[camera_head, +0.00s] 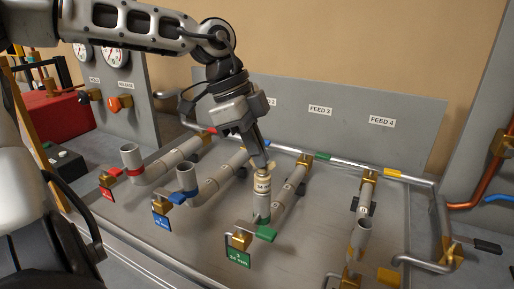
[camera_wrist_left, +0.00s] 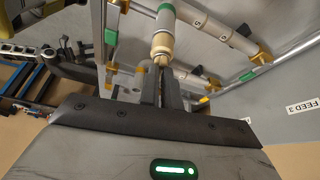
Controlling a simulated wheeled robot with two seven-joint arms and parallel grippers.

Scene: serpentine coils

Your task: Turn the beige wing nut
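The beige wing nut (camera_head: 262,172) sits on top of the upright grey pipe stub marked 24 mm, on the green-tagged line in the middle of the panel. My left gripper (camera_head: 262,163) comes down from above with its fingertips at the wing nut's top. In the left wrist view the two narrow fingers (camera_wrist_left: 160,72) are close together, with the beige wing nut (camera_wrist_left: 161,52) at their tips, and they appear shut on its wing. The fingers hide part of the wing. My right gripper is in neither view.
Open pipe stubs stand at the red (camera_head: 131,155) and blue (camera_head: 187,178) lines to the left. Another stub (camera_head: 361,236) stands to the right. A grey back panel (camera_head: 345,118) with feed labels stands behind.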

